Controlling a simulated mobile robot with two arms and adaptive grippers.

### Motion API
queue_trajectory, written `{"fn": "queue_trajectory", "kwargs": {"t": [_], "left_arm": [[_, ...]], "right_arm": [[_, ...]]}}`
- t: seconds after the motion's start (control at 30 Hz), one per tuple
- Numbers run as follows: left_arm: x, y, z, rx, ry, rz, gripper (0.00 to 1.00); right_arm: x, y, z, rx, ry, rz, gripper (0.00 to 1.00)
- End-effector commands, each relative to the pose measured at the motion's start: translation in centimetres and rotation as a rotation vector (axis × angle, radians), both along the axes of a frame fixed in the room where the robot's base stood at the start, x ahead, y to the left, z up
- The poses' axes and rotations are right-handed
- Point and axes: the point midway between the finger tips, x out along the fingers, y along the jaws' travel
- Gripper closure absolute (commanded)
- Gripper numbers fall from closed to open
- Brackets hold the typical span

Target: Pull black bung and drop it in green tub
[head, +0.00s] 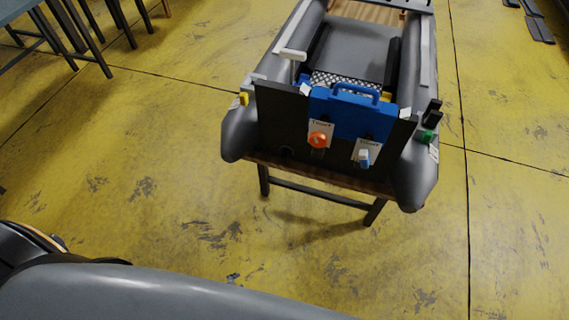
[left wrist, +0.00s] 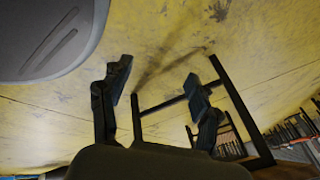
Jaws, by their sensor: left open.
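A grey inflatable boat (head: 410,165) rests on a stand in the head view, its dark transom (head: 280,115) facing me. A small dark round spot (head: 287,152) shows low on the transom's left side; I cannot tell whether it is the black bung. I see no green tub in either view. My left gripper (left wrist: 160,78) shows in the left wrist view, fingers apart and nothing between them. My right gripper is in neither view.
A blue piece with a handle (head: 350,112) hangs over the transom. A green fitting (head: 425,136) and a black one (head: 433,112) sit on the right tube. Dark-legged tables (head: 75,45) stand at upper left. The yellow floor (head: 130,180) left of the boat is clear.

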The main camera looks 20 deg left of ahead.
Motion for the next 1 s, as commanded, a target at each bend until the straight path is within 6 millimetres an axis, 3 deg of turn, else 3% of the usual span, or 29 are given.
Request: {"fn": "queue_trajectory", "kwargs": {"t": [0.03, 0.17, 0.3, 0.4, 0.53, 0.7, 0.8, 1.0], "left_arm": [[3.9, -0.7, -1.4, 0.059, -0.093, -0.141, 0.38], [12.6, -2.0, 0.8, 0.300, -0.319, -0.513, 0.38], [20.5, -3.2, 5.5, 0.675, -0.544, -0.865, 0.38], [24.6, -3.6, 9.8, 0.998, -0.659, -1.056, 0.38], [27.6, -3.8, 15.7, 1.416, -0.724, -1.213, 0.38], [28.7, -3.7, 21.4, 1.813, -0.699, -1.291, 0.38], [28.8, -3.6, 23.2, 1.931, -0.675, -1.303, 0.38], [28.8, -3.6, 24.3, 1.982, -0.660, -1.310, 0.38]], "right_arm": [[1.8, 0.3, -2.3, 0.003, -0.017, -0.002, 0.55], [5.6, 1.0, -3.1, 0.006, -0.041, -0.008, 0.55], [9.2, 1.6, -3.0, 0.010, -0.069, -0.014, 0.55], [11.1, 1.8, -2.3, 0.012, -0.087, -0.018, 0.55], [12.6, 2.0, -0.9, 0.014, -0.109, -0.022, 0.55], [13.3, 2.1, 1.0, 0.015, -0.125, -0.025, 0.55], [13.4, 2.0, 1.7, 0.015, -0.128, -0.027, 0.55], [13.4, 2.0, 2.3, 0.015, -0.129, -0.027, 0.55]]}}
